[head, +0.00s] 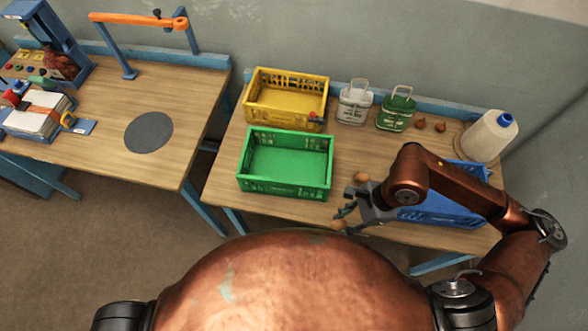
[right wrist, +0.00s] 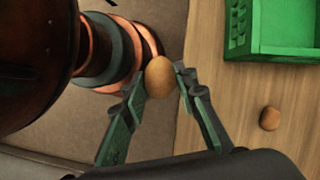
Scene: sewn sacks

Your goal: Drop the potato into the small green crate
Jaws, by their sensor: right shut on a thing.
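The small green crate (head: 286,164) stands empty on the right-hand table; its corner also shows in the right wrist view (right wrist: 285,51). My right gripper (head: 343,219) is at the table's front edge, right of and nearer than the crate. It is shut on a brown potato (head: 338,226), which shows between the fingertips in the right wrist view (right wrist: 159,78). The held potato is outside the crate. A second potato (head: 361,178) lies on the table right of the crate and also shows in the right wrist view (right wrist: 270,118). My left gripper is out of view.
A yellow crate (head: 286,97) stands behind the green one. A blue crate (head: 440,214) is partly hidden under my right arm.

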